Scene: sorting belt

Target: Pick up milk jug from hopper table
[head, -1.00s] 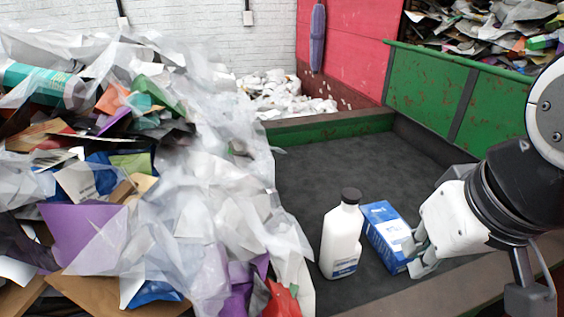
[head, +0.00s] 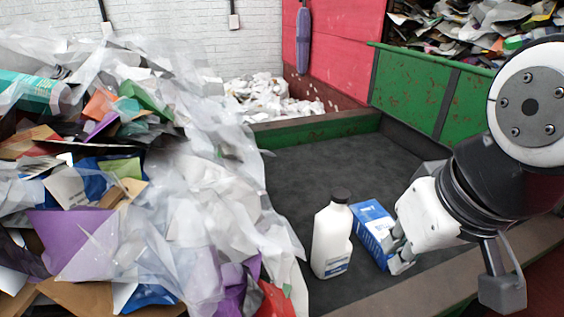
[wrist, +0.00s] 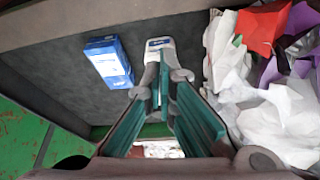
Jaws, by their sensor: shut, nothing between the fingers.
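The milk jug (head: 332,240) is a white bottle with a dark cap and a blue-and-white label. It stands upright on the dark table surface, left of a blue-and-white carton in the head view. In the wrist view its white body (wrist: 157,44) shows at the top middle, just beyond my fingertips and partly hidden by them. My gripper (head: 402,256) is to the right of the jug in the head view, with the carton between them. In the wrist view my gripper (wrist: 165,75) has its fingers together, with nothing held.
The blue-and-white carton (head: 373,230) stands close beside the jug and my fingers. A heap of paper and plastic film (head: 180,200) fills the left side. Green walls (head: 415,85) border the hopper table (head: 310,165). The dark surface behind the jug is clear.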

